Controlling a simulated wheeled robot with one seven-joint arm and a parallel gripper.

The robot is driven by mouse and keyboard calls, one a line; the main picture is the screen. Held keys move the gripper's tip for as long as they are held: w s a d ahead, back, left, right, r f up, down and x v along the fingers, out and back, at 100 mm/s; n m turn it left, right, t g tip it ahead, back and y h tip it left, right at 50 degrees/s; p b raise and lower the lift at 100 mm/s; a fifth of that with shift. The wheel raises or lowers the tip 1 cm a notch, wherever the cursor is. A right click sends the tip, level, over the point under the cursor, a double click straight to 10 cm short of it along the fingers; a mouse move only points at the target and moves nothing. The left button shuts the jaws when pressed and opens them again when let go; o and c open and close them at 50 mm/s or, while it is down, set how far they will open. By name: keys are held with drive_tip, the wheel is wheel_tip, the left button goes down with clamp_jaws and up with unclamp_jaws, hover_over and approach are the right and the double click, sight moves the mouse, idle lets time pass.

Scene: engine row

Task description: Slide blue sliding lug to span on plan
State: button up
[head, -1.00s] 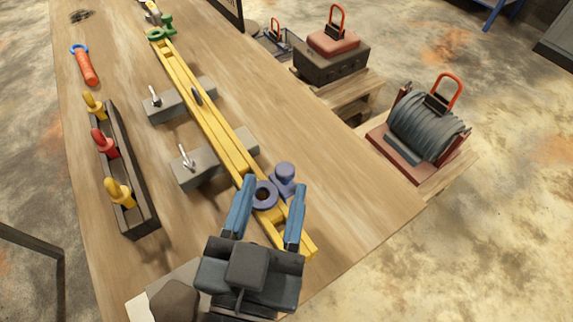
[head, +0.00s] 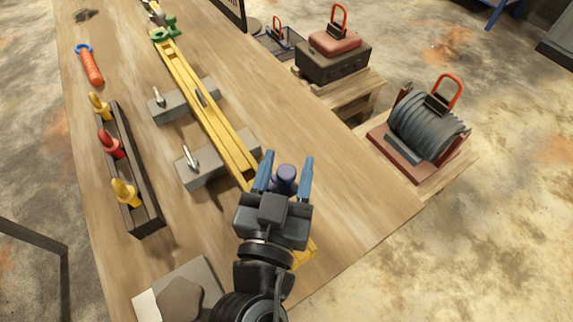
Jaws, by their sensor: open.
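The blue sliding lug (head: 287,175) is a blue-violet fitting near the front end of the yellow beam (head: 213,112). Only its upright knob shows; its ring part is hidden behind my gripper. My gripper (head: 286,160) is open, with one blue finger on each side of the knob. I cannot tell whether the fingers touch it. A green lug (head: 163,32) sits at the far end of the beam. The plan (head: 147,305) may be the pale sheet at the front left, partly covered by a grey-brown block; its markings cannot be read.
Two grey clamp blocks (head: 188,101) with upright levers hold the beam. A dark rack (head: 146,202) with yellow and red handles stands left. An orange tool (head: 91,67) lies at the far left. The wooden table (head: 345,190) is clear right of the beam.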

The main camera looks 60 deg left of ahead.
drive_tip(key=shift+c, duration=0.2)
clamp_jaws()
drive_tip(key=shift+a, duration=0.1)
drive_tip(key=a+b, duration=0.1)
drive_tip(key=a, duration=0.2)
drive_tip(key=a+b, duration=0.1)
drive_tip(key=shift+s+a+b, duration=0.3)
drive_tip(key=shift+a+b, duration=0.05)
drive_tip(key=shift+a, duration=0.05)
drive_tip(key=shift+o, duration=0.2)
unclamp_jaws()
